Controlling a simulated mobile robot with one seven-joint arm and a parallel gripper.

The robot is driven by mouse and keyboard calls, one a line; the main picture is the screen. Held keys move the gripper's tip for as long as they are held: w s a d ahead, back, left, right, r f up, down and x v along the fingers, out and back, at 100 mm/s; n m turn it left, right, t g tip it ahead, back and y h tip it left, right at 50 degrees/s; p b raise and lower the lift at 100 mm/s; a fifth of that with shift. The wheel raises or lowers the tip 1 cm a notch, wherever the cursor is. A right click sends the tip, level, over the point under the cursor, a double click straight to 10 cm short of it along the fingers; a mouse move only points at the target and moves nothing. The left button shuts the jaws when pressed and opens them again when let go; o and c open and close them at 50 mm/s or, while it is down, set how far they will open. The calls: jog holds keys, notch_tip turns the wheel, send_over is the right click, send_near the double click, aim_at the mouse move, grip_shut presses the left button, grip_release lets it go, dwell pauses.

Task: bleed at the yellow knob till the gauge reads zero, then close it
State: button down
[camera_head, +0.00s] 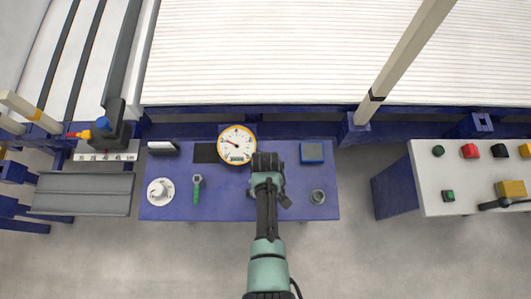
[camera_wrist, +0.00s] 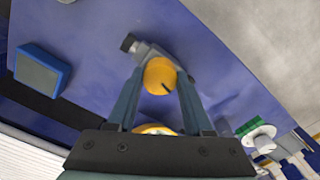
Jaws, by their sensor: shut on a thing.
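The yellow knob (camera_wrist: 160,77) sits on a grey valve body (camera_wrist: 146,52) with a dark end on the blue panel. It shows a dark mark on its face. My gripper (camera_wrist: 157,82) has one finger on each side of the knob and is shut on it. In the head view my gripper (camera_head: 267,163) covers the knob from above. The gauge (camera_head: 237,145), white-faced with a yellow rim, is just left of my gripper. Its needle points to the upper left; the exact figure is too small to read. In the wrist view the gauge (camera_wrist: 154,129) is mostly hidden.
A button console (camera_head: 455,180) stands at right. Beams (camera_head: 355,125) of the rack rise behind.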

jog(key=shift+n, duration=1.3)
jog(key=shift+c, duration=1.5)
grip_release()
jog(key=shift+p, duration=0.3)
notch_tip(320, 180, up, 13)
jog(key=p, duration=0.3)
jog(key=shift+p, duration=0.35)
